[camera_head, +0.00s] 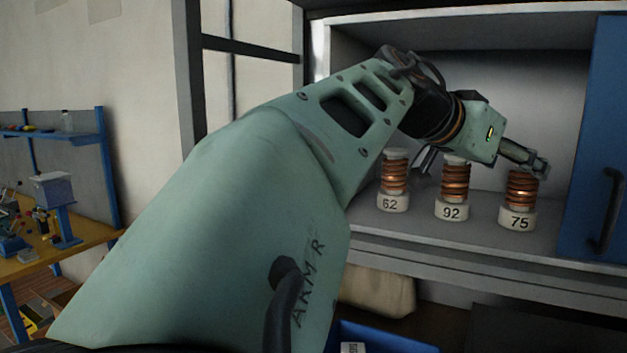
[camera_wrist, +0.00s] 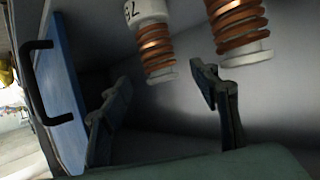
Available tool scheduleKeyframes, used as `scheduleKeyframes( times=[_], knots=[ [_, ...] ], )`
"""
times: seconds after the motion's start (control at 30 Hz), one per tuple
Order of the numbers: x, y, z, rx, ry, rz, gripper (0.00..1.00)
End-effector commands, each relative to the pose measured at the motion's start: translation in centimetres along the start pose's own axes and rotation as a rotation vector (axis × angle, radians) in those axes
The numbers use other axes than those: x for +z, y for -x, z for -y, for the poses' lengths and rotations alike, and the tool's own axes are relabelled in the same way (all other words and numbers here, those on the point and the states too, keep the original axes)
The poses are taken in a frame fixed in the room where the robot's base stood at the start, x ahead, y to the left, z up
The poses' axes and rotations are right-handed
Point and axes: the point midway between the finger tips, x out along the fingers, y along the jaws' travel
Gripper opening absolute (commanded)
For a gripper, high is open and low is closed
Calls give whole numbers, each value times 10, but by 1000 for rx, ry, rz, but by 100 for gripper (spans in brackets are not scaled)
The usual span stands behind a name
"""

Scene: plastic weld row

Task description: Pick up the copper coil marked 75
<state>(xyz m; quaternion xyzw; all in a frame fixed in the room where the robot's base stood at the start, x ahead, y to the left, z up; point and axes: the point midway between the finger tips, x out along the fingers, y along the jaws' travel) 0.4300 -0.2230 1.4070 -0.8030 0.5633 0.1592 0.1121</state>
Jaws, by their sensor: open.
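The copper coil marked 75 (camera_head: 521,190) stands upright on the cabinet shelf, rightmost of three coils, its white base showing the number. My gripper (camera_head: 485,162) is open and empty above the row, one finger over the top of coil 75, partly covering it. In the wrist view, coil 75 (camera_wrist: 156,45) appears upside down, its label partly cut off. It shows between the two widely spread fingers of my gripper (camera_wrist: 163,78), apart from both in the picture. Whether either finger touches a coil I cannot tell.
Coil 92 (camera_head: 454,185) stands close to the left of coil 75, and coil 62 (camera_head: 395,178) further left. The blue cabinet door (camera_head: 597,140) with a dark handle is close on the right. The shelf (camera_head: 430,228) is bare in front of the coils.

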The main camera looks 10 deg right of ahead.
Motion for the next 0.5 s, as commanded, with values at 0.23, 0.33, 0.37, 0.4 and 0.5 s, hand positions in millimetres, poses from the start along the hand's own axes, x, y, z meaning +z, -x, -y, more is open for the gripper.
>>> scheduleKeyframes(
  times=[0.23,0.33,0.37,0.4,0.5],
  knots=[
    [-6,-29,-1,3,-1,4,56],
    [-5,-42,0,2,-1,2,56],
    [-5,-45,0,3,-1,2,56],
    [-5,-48,0,2,0,2,56],
    [-5,-52,0,1,0,1,56]
  ],
)
